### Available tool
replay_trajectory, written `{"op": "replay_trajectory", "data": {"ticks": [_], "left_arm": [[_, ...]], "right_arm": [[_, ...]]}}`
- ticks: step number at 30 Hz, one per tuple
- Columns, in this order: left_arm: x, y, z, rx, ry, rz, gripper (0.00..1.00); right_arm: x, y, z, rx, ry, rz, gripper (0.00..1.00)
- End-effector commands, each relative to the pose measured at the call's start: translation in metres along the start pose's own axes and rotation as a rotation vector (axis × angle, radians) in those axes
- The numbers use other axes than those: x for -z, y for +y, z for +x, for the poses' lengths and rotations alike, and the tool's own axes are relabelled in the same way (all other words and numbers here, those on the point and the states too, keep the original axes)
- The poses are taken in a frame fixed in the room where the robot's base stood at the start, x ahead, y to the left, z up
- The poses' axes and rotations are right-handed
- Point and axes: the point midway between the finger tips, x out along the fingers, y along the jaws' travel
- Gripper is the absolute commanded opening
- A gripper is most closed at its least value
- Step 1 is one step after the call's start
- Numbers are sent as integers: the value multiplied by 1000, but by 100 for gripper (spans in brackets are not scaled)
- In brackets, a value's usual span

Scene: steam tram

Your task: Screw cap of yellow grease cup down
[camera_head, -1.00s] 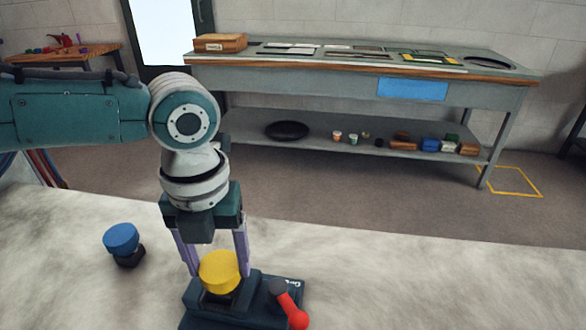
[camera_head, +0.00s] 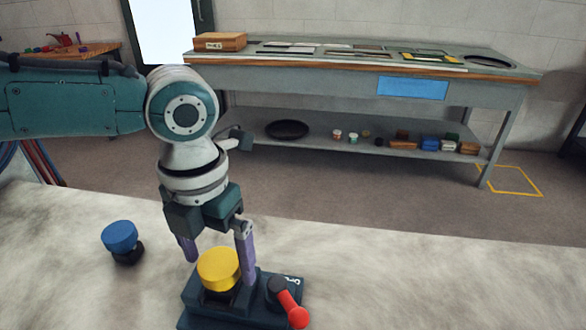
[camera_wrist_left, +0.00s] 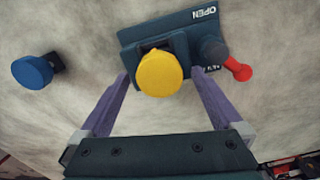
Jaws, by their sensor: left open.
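The yellow cap of the grease cup (camera_head: 219,268) sits upright on a dark base plate (camera_head: 200,310) in the head view. It also shows in the left wrist view (camera_wrist_left: 160,74), where the plate carries the word OPEN. My left gripper (camera_head: 220,272) points down over the yellow cap, with one purple finger on each side of it. The fingers are open, and in the wrist view gaps show between them and the cap. The cup body under the cap is mostly hidden. My right gripper is not in view.
A blue-capped cup (camera_head: 120,238) stands to the left on the pale surface. A lever with a red knob (camera_head: 297,317) sits on the plate just right of the yellow cap, close to the right finger. A grey workbench (camera_head: 340,75) stands farther back.

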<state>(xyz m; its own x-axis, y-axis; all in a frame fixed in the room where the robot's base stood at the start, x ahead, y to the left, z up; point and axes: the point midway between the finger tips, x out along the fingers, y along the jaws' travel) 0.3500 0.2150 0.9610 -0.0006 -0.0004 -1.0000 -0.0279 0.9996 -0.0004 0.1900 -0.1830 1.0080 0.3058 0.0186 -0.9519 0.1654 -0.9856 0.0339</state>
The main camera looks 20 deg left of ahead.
Motion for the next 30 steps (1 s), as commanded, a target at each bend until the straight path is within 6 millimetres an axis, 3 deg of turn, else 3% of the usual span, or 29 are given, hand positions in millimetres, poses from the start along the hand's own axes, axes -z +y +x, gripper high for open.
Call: {"op": "replay_trajectory", "data": {"ticks": [18, 27, 30], "left_arm": [[0, 0, -48, 0, 0, 0, 100], [0, 0, -49, 0, 0, -1, 100], [0, 0, -49, 0, 0, -15, 90]], "right_arm": [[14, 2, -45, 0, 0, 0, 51], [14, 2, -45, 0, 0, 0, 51], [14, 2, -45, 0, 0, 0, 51]]}}
